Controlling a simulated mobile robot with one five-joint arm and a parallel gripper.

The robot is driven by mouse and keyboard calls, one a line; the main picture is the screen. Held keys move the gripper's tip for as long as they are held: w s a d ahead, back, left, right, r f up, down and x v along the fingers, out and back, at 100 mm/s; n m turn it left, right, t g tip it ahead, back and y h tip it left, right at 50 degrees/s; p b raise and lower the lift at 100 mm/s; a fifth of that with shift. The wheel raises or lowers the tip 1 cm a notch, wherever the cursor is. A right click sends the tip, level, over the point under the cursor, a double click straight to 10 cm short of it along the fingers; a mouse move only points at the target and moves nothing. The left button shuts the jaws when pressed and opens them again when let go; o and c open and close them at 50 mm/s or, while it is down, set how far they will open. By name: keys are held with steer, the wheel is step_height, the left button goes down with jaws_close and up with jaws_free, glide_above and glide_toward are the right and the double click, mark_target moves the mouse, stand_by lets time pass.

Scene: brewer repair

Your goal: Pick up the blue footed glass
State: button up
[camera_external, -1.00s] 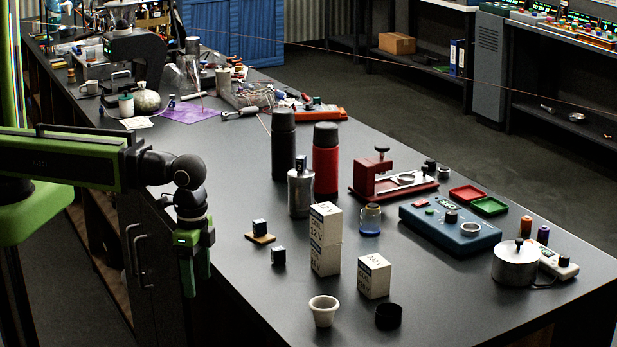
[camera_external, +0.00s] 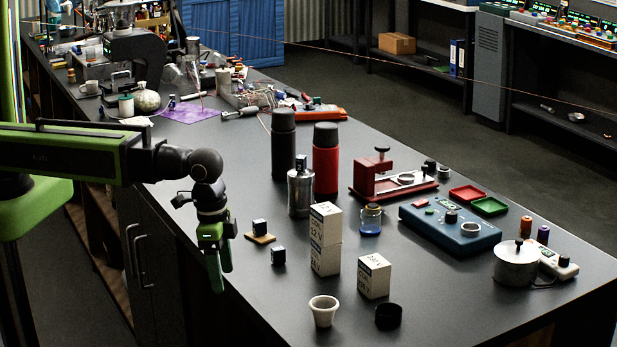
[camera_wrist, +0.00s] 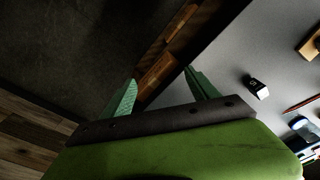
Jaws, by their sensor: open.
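The blue footed glass (camera_external: 370,220) appears to be the small clear vessel with blue in its lower part, standing upright on the dark bench. It is right of the white box stack and left of the blue device. My gripper (camera_external: 219,280) points down by the bench's left edge, well left of the glass, with the boxes between them. In the wrist view my gripper (camera_wrist: 161,87) has its two green fingers apart with nothing between them. I cannot make out the glass for sure in the wrist view.
Stacked white boxes (camera_external: 325,240), another white box (camera_external: 374,276), a white cup (camera_external: 323,311) and a black ring (camera_external: 388,317) stand nearby. A small dark cube (camera_external: 278,256) is close to my gripper. A metal flask (camera_external: 301,193) and blue device (camera_external: 450,230) flank the glass.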

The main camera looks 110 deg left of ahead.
steer(key=w+a+r+n+t+y+p, duration=0.1)
steer(key=w+a+r+n+p, duration=0.25)
steer(key=w, duration=0.55)
steer(key=w+a+r+n+t+y+p, duration=0.1)
steer(key=w+a+r+n+t, duration=0.1)
steer(key=w+a+r, duration=0.5)
steer(key=w+a+r+n+t+y+p, duration=0.1)
steer(key=w+a+n+p, duration=0.15)
steer(key=w, duration=0.95)
steer(key=n+g+y+p, duration=0.1)
steer(key=n+g+p, duration=0.2)
steer(key=n+g, duration=0.15)
glide_toward(370, 214)
steer(key=f+b, duration=0.1)
steer(key=b, duration=0.2)
steer(key=f+b, duration=0.1)
steer(key=b, duration=0.3)
steer(key=d+f+n+b, duration=0.1)
steer(key=b, duration=0.3)
steer(key=shift+w+f+t, duration=0.3)
steer(key=shift+w+t, duration=0.05)
steer(key=shift+a+f, duration=0.1)
steer(key=b+x, duration=0.5)
steer(key=shift+s+f, duration=0.1)
steer(key=shift+s, duration=0.05)
steer(key=shift+a, duration=0.1)
steer(key=shift+r, duration=0.2)
steer(key=shift+c, duration=0.3)
steer(key=c, duration=1.4)
